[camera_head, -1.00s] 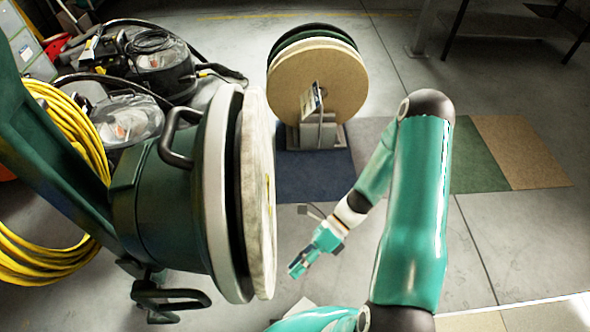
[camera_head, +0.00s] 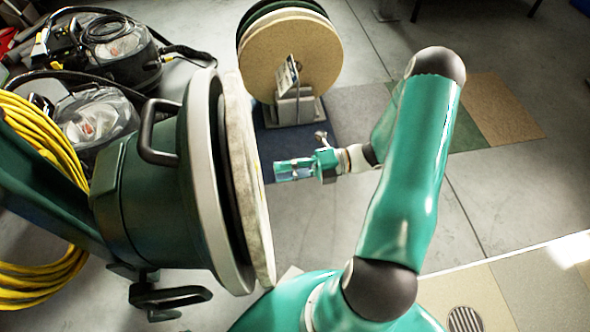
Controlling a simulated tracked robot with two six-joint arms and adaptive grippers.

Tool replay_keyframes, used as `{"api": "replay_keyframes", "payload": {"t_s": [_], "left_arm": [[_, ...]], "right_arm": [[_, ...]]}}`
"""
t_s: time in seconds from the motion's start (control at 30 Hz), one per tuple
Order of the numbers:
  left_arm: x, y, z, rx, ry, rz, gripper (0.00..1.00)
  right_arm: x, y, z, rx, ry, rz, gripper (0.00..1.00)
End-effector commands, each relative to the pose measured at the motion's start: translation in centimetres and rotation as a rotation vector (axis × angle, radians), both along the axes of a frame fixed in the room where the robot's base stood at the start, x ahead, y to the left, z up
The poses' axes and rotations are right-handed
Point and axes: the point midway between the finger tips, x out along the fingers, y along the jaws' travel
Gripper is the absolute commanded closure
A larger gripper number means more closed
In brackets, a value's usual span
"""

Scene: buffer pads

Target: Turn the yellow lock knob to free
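The floor machine (camera_head: 145,190) has a dark green drum and a thick round pale pad (camera_head: 243,165) on its right side, seen nearly edge-on. A thin yellow sliver (camera_head: 257,168) shows at the pad's right face; I cannot tell whether it is the lock knob, as that face is turned away. My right gripper (camera_head: 279,171) is just right of the pad, with its fingers pointing left at it. It looks empty, but it is too small to tell whether the fingers are apart, or whether they touch anything. My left gripper is not in view.
A rack of round pads (camera_head: 291,60) stands behind on a dark blue mat (camera_head: 330,130). Yellow hose coils (camera_head: 40,262) and black vacuums (camera_head: 112,50) are at the left. Bare grey floor (camera_head: 500,190) lies to the right.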

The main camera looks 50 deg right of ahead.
Motion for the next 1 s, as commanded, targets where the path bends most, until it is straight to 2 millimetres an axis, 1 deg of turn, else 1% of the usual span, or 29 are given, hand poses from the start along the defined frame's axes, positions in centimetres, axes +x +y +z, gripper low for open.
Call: {"api": "replay_keyframes", "payload": {"t_s": [0.03,0.17,0.23,0.5,0.7,1.0], "left_arm": [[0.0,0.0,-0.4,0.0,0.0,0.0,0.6],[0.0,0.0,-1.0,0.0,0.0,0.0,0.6],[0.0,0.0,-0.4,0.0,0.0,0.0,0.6],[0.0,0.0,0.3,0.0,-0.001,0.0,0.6],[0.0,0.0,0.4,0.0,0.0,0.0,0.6],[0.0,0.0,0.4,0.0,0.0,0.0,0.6]], "right_arm": [[0.4,0.5,-0.2,0.0,-0.001,0.002,0.69],[1.2,1.5,-0.2,0.001,-0.001,0.004,0.69],[1.7,2.0,0.1,0.001,-0.001,0.003,0.69],[3.2,3.8,0.0,0.001,-0.001,0.003,0.69],[3.7,4.5,-0.1,0.001,-0.001,0.003,0.69],[3.8,4.6,-0.2,0.0,0.0,0.002,0.69]]}}
